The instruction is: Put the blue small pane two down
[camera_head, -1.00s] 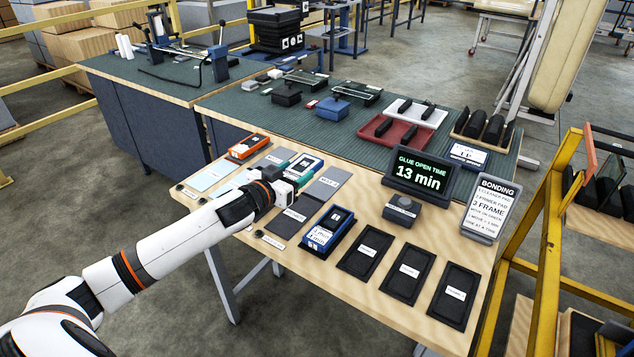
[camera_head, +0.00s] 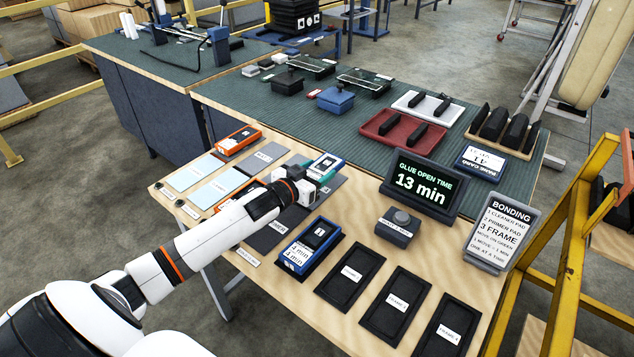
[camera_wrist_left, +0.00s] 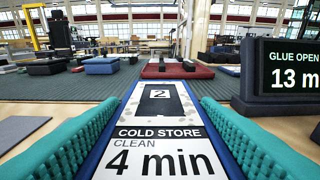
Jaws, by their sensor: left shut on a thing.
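My left gripper (camera_head: 318,176), with teal finger pads, is shut on a blue pane (camera_head: 327,162). In the left wrist view the held pane (camera_wrist_left: 160,105) lies flat between the pads, marked "2" and "COLD STORE CLEAN 4 min". The gripper is over the wooden table near the grey mats; the exact height is hard to tell. A second blue pane (camera_head: 308,245), marked 4 min, sits in a black frame at the left end of a row. My right gripper is not in view.
Empty black frames (camera_head: 350,277) line the table front. A button box (camera_head: 398,227), a timer reading 13 min (camera_head: 423,186) and a bonding sign (camera_head: 502,232) stand at right. Light blue pads (camera_head: 222,186) and orange panes (camera_head: 238,139) lie at left.

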